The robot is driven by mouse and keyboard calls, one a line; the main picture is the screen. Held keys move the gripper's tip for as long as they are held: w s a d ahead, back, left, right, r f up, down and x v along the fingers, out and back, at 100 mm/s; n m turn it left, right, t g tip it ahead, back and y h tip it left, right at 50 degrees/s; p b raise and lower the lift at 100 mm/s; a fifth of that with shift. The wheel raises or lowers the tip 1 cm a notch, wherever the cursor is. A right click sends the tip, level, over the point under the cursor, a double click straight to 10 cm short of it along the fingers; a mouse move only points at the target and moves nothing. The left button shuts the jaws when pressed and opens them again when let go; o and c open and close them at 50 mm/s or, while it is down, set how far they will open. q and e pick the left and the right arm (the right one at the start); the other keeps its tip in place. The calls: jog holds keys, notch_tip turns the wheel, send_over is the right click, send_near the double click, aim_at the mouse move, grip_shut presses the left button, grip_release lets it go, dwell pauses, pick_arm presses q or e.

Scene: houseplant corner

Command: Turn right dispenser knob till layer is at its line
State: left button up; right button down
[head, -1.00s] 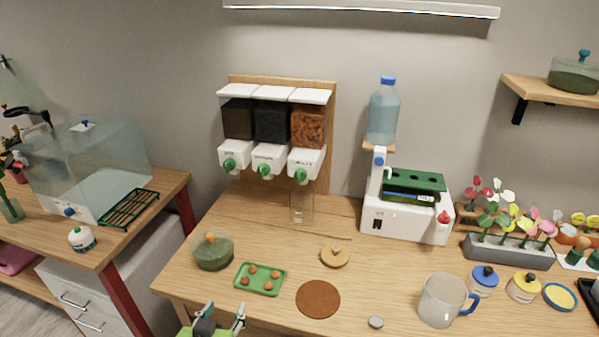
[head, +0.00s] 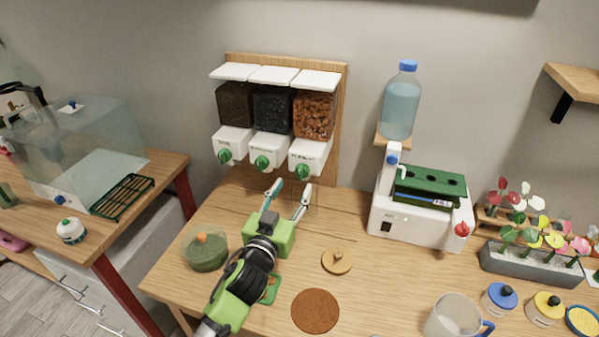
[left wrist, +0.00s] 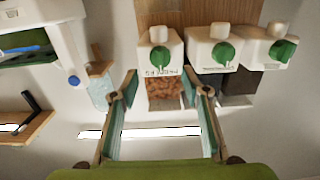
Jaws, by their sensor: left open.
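The right dispenser (head: 314,118) holds orange-brown chips and has a white body with a green knob (head: 303,171). In the left wrist view, which is turned upside down, the same knob (left wrist: 160,60) is at the middle left, with the chips beneath it. My left gripper (head: 291,187) is open and empty, just below and in front of the dispensers. In the left wrist view the open fingers (left wrist: 165,74) stand either side of the right dispenser, apart from the knob. A clear cylinder under the right dispenser is mostly hidden by a finger. I cannot make out its line.
Two other dispensers with green knobs (head: 225,156) (head: 263,163) stand to the left. A white machine with a water bottle (head: 401,105) stands to the right. A cork lid (head: 337,260), a brown disc (head: 315,311) and a green jar (head: 206,252) lie around my arm.

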aim_at(300, 175)
pick_arm(q)
jog(key=x, duration=0.4)
jog(key=shift+w+r, duration=0.1)
jog(key=shift+w, duration=0.2)
jog(key=shift+w+d, duration=0.15)
jog(key=shift+w, duration=0.2)
jog(key=shift+w+d+p, duration=0.2)
jog(key=shift+w+p, duration=0.1)
jog(key=shift+w, duration=0.2)
jog(key=c, duration=1.1)
pick_arm(e)
jog(key=w, duration=0.1)
jog(key=w+d+r, duration=0.1)
jog(key=shift+w, duration=0.4)
